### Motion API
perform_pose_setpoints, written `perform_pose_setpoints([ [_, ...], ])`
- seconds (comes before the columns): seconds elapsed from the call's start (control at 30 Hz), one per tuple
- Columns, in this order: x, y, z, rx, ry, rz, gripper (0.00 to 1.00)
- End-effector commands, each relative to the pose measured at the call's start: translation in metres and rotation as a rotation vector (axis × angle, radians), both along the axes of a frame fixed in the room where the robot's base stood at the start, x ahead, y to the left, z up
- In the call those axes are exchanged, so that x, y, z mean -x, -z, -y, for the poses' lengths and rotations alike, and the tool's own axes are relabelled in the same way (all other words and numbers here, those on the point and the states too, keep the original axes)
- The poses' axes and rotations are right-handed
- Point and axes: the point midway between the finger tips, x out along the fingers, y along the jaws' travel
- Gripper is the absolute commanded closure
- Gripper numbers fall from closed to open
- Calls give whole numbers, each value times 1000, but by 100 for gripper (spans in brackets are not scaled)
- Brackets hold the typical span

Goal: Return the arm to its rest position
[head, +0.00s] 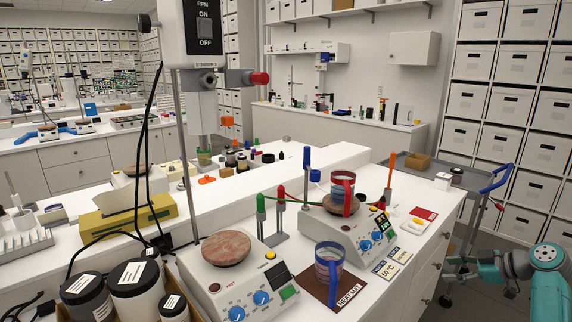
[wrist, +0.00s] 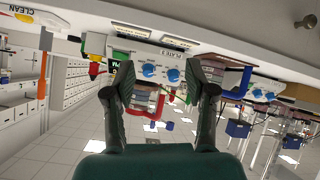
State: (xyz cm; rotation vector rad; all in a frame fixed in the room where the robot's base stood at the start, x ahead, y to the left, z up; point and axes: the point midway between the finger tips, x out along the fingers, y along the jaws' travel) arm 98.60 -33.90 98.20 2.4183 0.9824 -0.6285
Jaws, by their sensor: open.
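My gripper (wrist: 163,85) is open and empty in the wrist view, its two dark fingers spread apart. That view appears upside down. A jar with a red handle (head: 343,190) stands on the right hot plate (head: 350,235). A jar with a blue handle (head: 327,262) stands on the brown heat mat (head: 318,285). Both jars are apart from my arm.
A second hot plate (head: 237,285) stands at the front left of the white bench. A box of lidded jars (head: 135,283) is at the lower left. A grey cart with a blue handle (head: 496,178) stands behind my arm. Floor shows between bench and shelves.

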Motion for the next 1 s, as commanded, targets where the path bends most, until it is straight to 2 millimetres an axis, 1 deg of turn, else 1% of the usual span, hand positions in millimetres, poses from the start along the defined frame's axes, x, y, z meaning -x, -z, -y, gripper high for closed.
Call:
perform_pose_setpoints([
  [0.03, 0, 13, -7, -7, 14, -9, 44],
  [0.17, 1, 49, -25, -27, 73, -32, 44],
  [0.27, 5, 84, -45, -46, 132, -55, 44],
  [0.3, 8, 101, -55, -53, 162, -65, 44],
  [0.4, 18, 140, -78, -71, 232, -88, 44],
  [0.47, 25, 161, -92, -80, 276, -99, 44],
  [0.5, 31, 175, -102, -87, 303, -106, 44],
  [0.57, 41, 195, -115, -95, 343, -116, 44],
  [0.6, 49, 208, -125, -100, 371, -122, 44],
  [0.7, 69, 237, -147, -111, 436, -133, 44],
  [0.87, 109, 275, -180, -125, 534, -144, 44],
  [1.0, 148, 300, -207, -133, 612, -142, 44],
])
